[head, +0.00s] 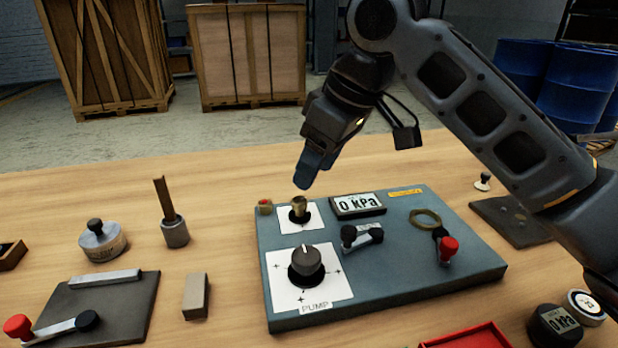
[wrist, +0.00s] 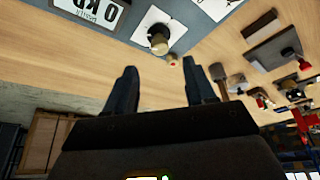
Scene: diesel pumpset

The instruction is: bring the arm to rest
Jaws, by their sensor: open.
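My gripper (head: 308,170) hangs above the back left part of the blue-grey pump panel (head: 400,271), just over a small brass knob (head: 299,208) on a white plate. In the wrist view my gripper (wrist: 160,85) has its two dark fingers spread apart with nothing between them. The brass knob also shows in the wrist view (wrist: 158,40), beyond the fingertips and apart from them. The panel carries a black PUMP dial (head: 305,262), a display (head: 358,204) reading 0 kPa, a small black-ended lever (head: 361,236) and a red-knobbed lever (head: 447,248).
Left of the panel stand a metal weight (head: 102,242), a cup with a wooden stick (head: 174,231), a small block (head: 196,296) and a plate with a red-knobbed lever (head: 110,305). A red tray (head: 470,338) and a round gauge (head: 555,326) lie at the front right. The back left tabletop is clear.

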